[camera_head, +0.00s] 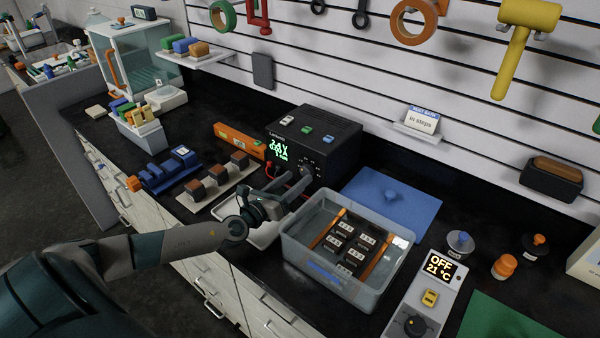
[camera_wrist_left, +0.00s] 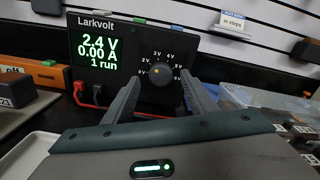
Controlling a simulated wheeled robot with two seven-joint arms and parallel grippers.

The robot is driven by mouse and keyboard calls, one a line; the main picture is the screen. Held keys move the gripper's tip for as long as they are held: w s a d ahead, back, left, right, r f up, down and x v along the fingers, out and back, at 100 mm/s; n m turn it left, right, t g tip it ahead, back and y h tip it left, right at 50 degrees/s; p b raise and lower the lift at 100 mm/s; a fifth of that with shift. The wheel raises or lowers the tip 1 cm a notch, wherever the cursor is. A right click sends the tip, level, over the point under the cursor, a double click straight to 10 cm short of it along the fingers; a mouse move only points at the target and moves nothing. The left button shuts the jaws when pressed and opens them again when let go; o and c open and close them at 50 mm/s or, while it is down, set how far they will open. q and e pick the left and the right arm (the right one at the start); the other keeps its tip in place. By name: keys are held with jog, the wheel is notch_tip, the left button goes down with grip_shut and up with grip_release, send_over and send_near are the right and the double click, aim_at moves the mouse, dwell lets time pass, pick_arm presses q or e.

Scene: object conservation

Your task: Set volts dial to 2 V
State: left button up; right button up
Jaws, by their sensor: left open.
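The black power supply (camera_head: 338,150), marked Larkvolt, stands at the back of the counter. In the left wrist view its green display (camera_wrist_left: 97,50) reads 2.4 V, 0.00 A and 1 run. Its round volts dial (camera_wrist_left: 159,77) has voltage labels in an arc around it, including 2 V and 4 V. The dial's exact pointer direction is too small to tell. My left gripper (camera_head: 293,184) is open in front of the panel. In the left wrist view its fingers (camera_wrist_left: 160,84) lie either side of the dial; contact cannot be told. My right gripper is not in view.
Red and black leads (camera_wrist_left: 84,90) plug in left of the dial. A clear tub (camera_head: 300,255) with black blocks stands right of my left gripper. A rack of brown-topped blocks (camera_head: 217,180) and an orange level (camera_head: 238,140) lie left. A blue mat (camera_head: 405,200) lies right.

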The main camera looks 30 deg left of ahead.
aim_at(304, 172)
pick_arm(q)
jog(key=shift+w+d, duration=0.1)
jog(key=shift+w, duration=1.4)
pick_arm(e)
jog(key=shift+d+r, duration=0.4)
pick_arm(q)
jog(key=c, duration=1.1)
jog(key=shift+o, duration=0.2)
jog(key=shift+f+n+b, duration=0.3)
jog(key=shift+n+b, duration=0.6)
jog(key=shift+r+n+b, duration=0.2)
jog(key=shift+n+b, duration=0.1)
jog(key=shift+n, duration=0.3)
jog(key=shift+r, duration=0.1)
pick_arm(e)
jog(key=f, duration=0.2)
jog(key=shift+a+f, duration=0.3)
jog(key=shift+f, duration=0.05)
pick_arm(q)
jog(key=o, duration=0.9)
jog(key=shift+o, duration=0.8)
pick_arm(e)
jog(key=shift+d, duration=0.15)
